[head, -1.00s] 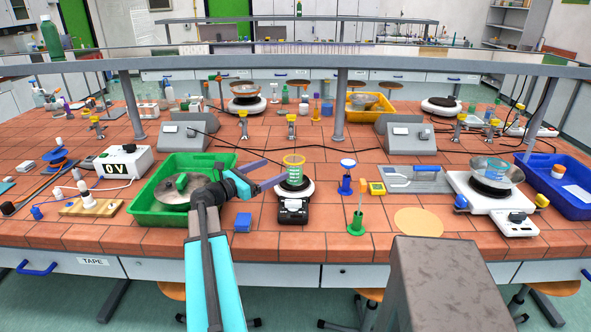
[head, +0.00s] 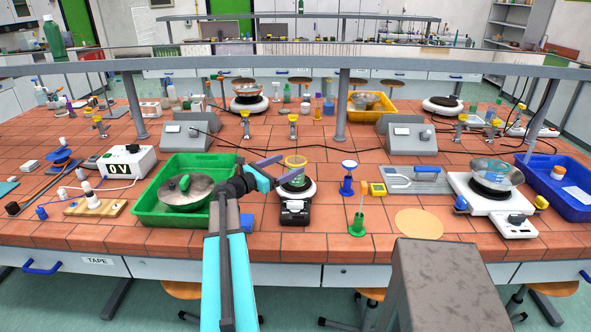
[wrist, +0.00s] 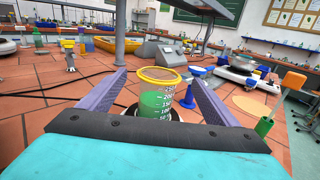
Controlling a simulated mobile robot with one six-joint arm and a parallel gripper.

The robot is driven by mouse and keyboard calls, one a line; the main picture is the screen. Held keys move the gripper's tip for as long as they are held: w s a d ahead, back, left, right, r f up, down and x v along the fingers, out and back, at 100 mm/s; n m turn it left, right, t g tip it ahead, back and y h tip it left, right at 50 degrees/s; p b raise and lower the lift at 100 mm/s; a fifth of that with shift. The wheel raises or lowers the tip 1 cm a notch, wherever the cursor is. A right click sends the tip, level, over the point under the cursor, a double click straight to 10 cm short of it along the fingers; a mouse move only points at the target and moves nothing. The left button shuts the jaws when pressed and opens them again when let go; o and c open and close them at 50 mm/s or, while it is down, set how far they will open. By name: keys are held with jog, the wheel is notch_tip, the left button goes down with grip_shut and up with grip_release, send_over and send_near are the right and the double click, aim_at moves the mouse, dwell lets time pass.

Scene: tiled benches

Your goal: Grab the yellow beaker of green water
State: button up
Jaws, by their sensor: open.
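The beaker (head: 295,164) has a yellow rim, clear walls with white volume marks and green liquid. It stands upright on a small round device with a black front (head: 294,207). In the wrist view the beaker (wrist: 156,102) sits between the two purple fingers, with a gap on each side. My gripper (head: 295,159) is open and comes in from the left, its fingers on either side of the beaker. In the wrist view my gripper (wrist: 157,75) also shows open. The gripper's palm hides the beaker's base there.
A shelf post (head: 341,105) rises behind.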

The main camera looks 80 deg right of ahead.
jog(key=shift+p+x, duration=1.25)
jog(key=shift+x, duration=1)
jog(key=shift+s+d+f, duration=0.15)
jog(key=shift+d, duration=0.2)
jog(key=c, duration=1.3)
